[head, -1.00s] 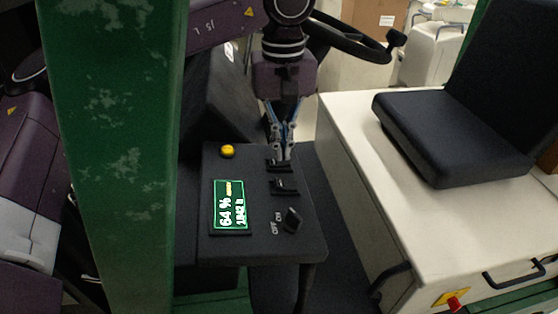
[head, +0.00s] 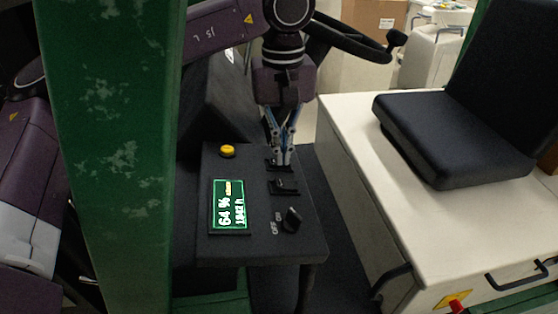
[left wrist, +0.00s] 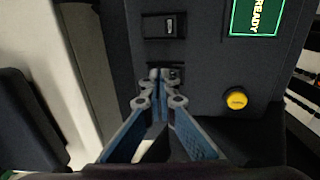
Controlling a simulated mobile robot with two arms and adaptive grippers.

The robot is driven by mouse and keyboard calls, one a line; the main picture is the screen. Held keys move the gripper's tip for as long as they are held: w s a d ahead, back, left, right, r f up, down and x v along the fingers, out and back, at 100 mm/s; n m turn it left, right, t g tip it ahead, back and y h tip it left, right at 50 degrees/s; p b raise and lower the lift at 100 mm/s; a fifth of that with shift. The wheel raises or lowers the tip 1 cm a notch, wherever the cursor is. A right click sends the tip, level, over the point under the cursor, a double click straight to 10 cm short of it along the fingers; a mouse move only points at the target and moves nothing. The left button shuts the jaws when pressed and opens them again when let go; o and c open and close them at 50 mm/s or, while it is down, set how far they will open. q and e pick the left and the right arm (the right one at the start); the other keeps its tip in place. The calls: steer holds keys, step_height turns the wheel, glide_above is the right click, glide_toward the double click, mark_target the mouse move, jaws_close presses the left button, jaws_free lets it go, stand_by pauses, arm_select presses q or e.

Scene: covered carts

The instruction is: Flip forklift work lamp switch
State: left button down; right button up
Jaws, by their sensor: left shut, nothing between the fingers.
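A black forklift control panel (head: 255,250) carries two small rocker switches in a row. The far rocker (head: 272,168) is partly hidden behind the fingertips of my left gripper (head: 281,161); the near rocker (head: 285,186) is clear. No readable label shows which one is the work lamp's. My left gripper points down, shut and empty, with its tips at the far rocker. In the left wrist view the tips (left wrist: 160,75) cover most of that rocker, and the near rocker (left wrist: 168,26) shows beyond them. I cannot tell whether they touch it. My right gripper is not in view.
The panel also has a yellow button (head: 227,151), a lit green display (head: 230,205) and a black knob (head: 292,219) marked OFF and ON. A green post (head: 115,150) stands at left. A black seat (head: 440,140) on a white body is at right, a steering wheel (head: 350,42) behind.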

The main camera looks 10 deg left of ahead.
arm_select(q)
steer(key=shift+r+p, duration=0.6)
steer(key=shift+p, duration=0.1)
steer(key=shift+r+p, duration=2.1)
steer(key=shift+r, duration=0.7)
